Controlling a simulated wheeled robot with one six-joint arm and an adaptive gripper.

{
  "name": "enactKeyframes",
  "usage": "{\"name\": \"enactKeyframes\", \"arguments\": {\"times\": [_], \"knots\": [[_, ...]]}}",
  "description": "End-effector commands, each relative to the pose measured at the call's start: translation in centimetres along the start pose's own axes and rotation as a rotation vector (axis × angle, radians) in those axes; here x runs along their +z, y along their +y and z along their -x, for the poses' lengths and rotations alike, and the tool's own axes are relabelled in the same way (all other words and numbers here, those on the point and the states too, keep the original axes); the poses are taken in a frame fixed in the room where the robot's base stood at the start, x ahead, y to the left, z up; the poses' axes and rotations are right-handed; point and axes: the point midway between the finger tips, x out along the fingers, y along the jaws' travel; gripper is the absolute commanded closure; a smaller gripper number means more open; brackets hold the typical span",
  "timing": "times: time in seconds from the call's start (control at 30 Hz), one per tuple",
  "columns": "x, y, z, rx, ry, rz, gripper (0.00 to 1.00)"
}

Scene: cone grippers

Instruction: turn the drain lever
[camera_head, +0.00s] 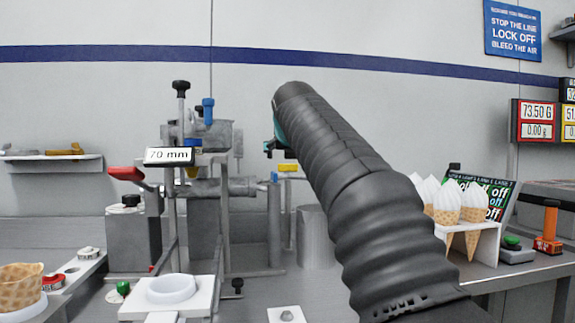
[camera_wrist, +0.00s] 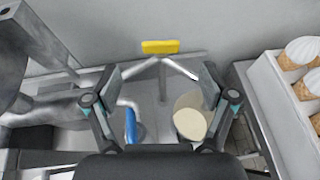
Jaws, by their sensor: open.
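No lever carries a readable drain label, so I cannot tell for sure which one it is. A blue-sleeved handle (camera_wrist: 130,126) on a bent metal rod shows in the wrist view, low and just left of centre. A yellow bar (camera_wrist: 160,46) on a thin upright stand is farther up in that view; it also shows in the head view (camera_head: 288,168). My gripper (camera_wrist: 162,82) is open and empty, its fingers spread on either side of the stand. In the head view my arm hides most of the gripper.
A metal machine (camera_head: 208,135) with pipes and a 70 mm sign (camera_head: 168,155) stands to the left. A red-handled lever (camera_head: 126,174) is beside it. A grey cylinder (camera_head: 314,238) stands below my gripper. A white rack (camera_head: 485,243) of filled cones is at right.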

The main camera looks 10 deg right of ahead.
Motion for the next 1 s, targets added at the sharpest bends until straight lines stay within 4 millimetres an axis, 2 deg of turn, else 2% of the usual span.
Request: {"name": "enactKeyframes", "arguments": {"times": [0.2, 0.43, 0.63, 0.93, 0.97, 1.0], "knots": [[0.0, -0.1, -4.2, -0.002, 0.002, 0.000, 0.17], [0.0, -0.1, -7.7, -0.001, 0.001, -0.001, 0.17], [0.0, -0.1, -9.1, 0.000, 0.001, -0.002, 0.17], [0.0, -0.1, -9.3, 0.000, 0.000, -0.002, 0.17], [0.0, -0.1, -9.3, 0.000, 0.000, -0.002, 0.19], [0.0, -0.1, -9.3, 0.000, 0.000, -0.001, 0.29]]}}
